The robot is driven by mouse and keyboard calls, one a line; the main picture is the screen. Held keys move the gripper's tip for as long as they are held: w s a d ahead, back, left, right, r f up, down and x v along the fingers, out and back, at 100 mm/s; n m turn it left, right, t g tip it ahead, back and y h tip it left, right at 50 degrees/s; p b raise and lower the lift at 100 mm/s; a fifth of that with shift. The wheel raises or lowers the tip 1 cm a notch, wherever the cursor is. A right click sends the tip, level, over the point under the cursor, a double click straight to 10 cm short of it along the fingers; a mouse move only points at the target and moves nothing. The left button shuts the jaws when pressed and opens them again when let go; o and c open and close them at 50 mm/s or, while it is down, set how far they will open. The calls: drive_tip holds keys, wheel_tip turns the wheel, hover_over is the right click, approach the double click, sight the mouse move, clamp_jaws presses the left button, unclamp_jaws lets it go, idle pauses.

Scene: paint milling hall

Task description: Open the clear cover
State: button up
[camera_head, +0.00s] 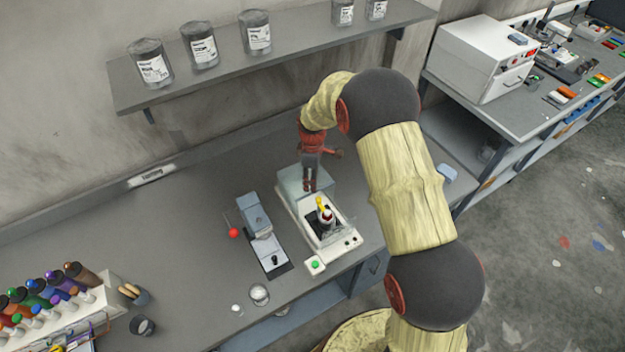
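A white bench machine (350,240) stands on the grey worktop, with a dark recess in its top. My gripper (309,188) points down over the grey-green rear part of the machine, just behind the recess. Its fingers look close together, but their gap is too small to judge. I cannot tell whether it touches the cover.
A grey device (254,213) with a red-knobbed lever (234,233) stands left of the machine. A green button box (315,265) is at its front. A shelf (280,62) with tins hangs above.

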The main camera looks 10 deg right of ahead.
wheel_tip(320, 180, up, 12)
idle(0.7)
idle(0.4)
